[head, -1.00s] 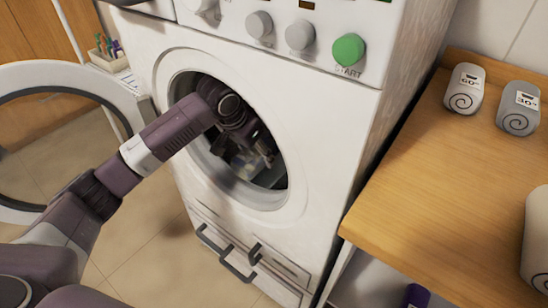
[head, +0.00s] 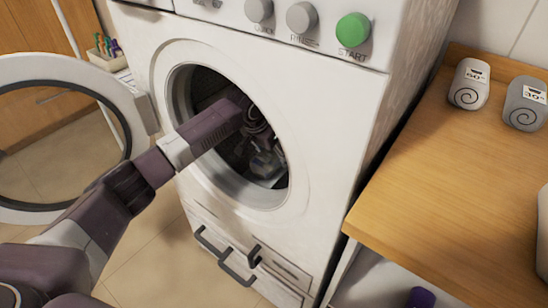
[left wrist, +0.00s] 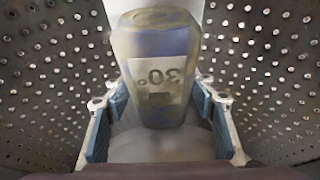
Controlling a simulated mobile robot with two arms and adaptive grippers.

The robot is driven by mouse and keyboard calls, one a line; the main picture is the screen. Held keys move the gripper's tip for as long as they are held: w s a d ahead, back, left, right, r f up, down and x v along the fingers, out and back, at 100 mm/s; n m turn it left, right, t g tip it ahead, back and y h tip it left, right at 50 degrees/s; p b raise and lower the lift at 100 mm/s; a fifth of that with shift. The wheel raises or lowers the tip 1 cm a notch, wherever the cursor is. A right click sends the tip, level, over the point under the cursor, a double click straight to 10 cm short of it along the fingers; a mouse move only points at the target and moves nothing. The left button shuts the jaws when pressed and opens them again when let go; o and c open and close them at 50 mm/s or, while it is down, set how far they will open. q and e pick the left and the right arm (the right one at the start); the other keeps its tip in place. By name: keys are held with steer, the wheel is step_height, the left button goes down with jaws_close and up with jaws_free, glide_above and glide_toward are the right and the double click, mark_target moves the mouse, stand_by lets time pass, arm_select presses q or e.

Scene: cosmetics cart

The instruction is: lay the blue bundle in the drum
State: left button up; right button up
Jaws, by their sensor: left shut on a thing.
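The blue bundle (left wrist: 160,45) shows in the left wrist view as a dull blue-grey roll with a yellowish tint and an upside-down 30° label. It is between the pads of my left gripper (left wrist: 158,125), which is shut on it. Perforated metal walls of the drum (left wrist: 270,60) are on both sides. In the head view my left arm reaches through the round opening, and the left gripper (head: 264,158) is inside the dark drum (head: 207,88). The bundle is mostly hidden there by the gripper and shadow. My right gripper is not in view.
The washer's round door (head: 66,70) stands open at the left. A wooden counter (head: 440,190) at the right holds a 60° roll (head: 469,84) and a grey 30° roll (head: 525,103).

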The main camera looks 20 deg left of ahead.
arm_select(q)
steer(key=shift+w, duration=0.15)
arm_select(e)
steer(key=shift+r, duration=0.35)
arm_select(q)
steer(key=shift+f, duration=0.1)
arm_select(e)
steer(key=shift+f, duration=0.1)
arm_select(q)
steer(key=o, duration=1.3)
steer(key=shift+f, duration=0.1)
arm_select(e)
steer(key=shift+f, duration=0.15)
